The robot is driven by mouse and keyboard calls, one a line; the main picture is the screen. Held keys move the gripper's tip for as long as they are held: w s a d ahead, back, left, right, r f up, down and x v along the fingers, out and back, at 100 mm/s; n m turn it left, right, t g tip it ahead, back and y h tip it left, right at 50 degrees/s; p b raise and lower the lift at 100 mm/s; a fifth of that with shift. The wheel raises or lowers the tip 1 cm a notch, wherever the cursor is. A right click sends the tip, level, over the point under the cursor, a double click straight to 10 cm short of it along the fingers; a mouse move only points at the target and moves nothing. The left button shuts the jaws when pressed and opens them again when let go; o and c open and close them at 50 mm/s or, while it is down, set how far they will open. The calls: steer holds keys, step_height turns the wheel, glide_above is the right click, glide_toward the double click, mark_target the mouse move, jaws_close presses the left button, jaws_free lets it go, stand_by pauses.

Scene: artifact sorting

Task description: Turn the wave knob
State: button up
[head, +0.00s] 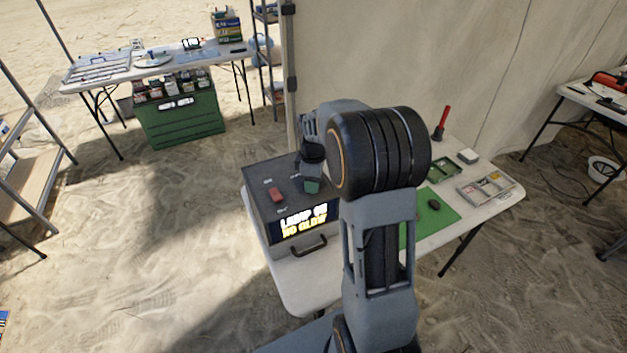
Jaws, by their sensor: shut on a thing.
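A dark grey box (260,196) with a lit sign on its front stands on the left end of the white table. The sign (303,220) shows yellow and white text, which seems to read "LAMP" and "NO GLOW". My gripper (311,186) points down onto the box top, right of the red control. It is shut on a small green thing, likely the wave knob, at its tips; the knob is mostly hidden by the gripper.
The white table (478,221) also holds a green mat (437,215), a dark lump (434,204), a green tray (445,168), a sectioned tray (485,188) and a red-handled tool (442,121). A black handle (309,246) sticks out at the box's front.

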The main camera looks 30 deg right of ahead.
steer(key=m, duration=0.5)
steer(key=shift+m, duration=0.3)
steer(key=m, duration=0.5)
steer(key=shift+m, duration=0.5)
steer(key=o, duration=0.9)
steer(key=shift+r, duration=0.1)
step_height(320, 180, up, 14)
steer(key=shift+f, duration=0.15)
stand_by(0.4)
